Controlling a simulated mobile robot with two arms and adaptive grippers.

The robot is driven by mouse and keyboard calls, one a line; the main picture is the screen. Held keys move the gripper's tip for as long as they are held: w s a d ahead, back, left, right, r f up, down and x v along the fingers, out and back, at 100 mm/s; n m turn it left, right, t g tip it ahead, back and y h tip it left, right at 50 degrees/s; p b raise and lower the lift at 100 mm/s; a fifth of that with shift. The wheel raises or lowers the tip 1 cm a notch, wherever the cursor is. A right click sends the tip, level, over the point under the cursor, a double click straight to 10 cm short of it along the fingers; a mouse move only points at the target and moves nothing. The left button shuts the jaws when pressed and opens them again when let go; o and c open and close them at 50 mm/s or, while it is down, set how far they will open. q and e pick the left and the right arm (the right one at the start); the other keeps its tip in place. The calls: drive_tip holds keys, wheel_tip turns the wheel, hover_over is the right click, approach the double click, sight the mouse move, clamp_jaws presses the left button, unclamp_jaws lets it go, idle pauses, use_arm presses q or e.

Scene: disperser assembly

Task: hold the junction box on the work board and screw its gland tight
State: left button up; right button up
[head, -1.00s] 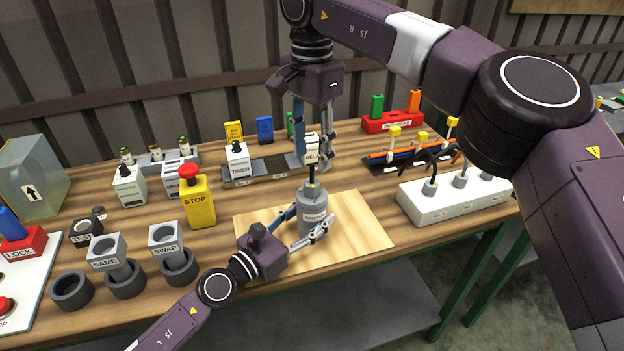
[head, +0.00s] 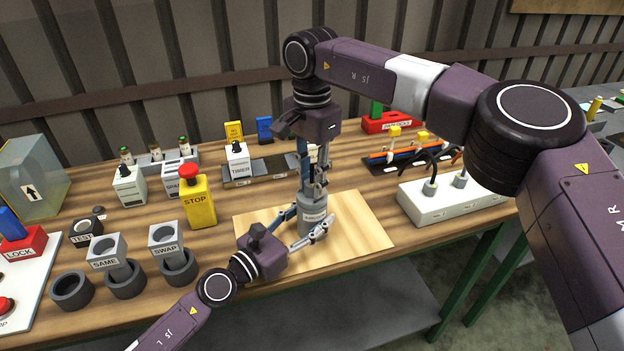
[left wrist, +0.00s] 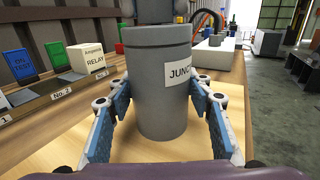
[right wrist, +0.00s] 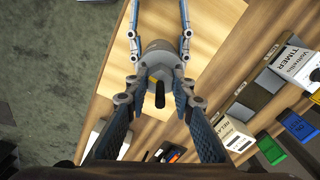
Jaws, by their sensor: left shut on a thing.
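The junction box (head: 312,212), a grey upright cylinder with a white label, stands on the light wooden work board (head: 362,232). It also fills the middle of the left wrist view (left wrist: 158,85). My left gripper (head: 311,222) is shut on the box, one finger on each side. My right gripper (head: 313,184) points straight down over the box top. In the right wrist view, the gland (right wrist: 158,80) with a dark stub sits on the box, between my right fingers (right wrist: 156,92). Those fingers are open, with gaps to the gland. The fingers largely hide the gland in the head view.
A yellow STOP button (head: 200,205) and grey SAME (head: 106,250) and SWAP (head: 165,240) holders stand left of the board. A white socket strip (head: 450,203) lies to the right. A TIMER module (head: 238,160) sits on a rail behind. The board's right part is clear.

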clamp_jaws()
drive_tip(key=shift+m, duration=0.3)
drive_tip(key=m, duration=1.8)
use_arm(q)
drive_tip(key=shift+d, duration=0.1)
use_arm(e)
drive_tip(key=m, duration=0.5)
drive_tip(key=shift+w, duration=0.1)
use_arm(q)
drive_tip(key=shift+s, duration=0.1)
use_arm(e)
drive_tip(key=shift+m, duration=0.3)
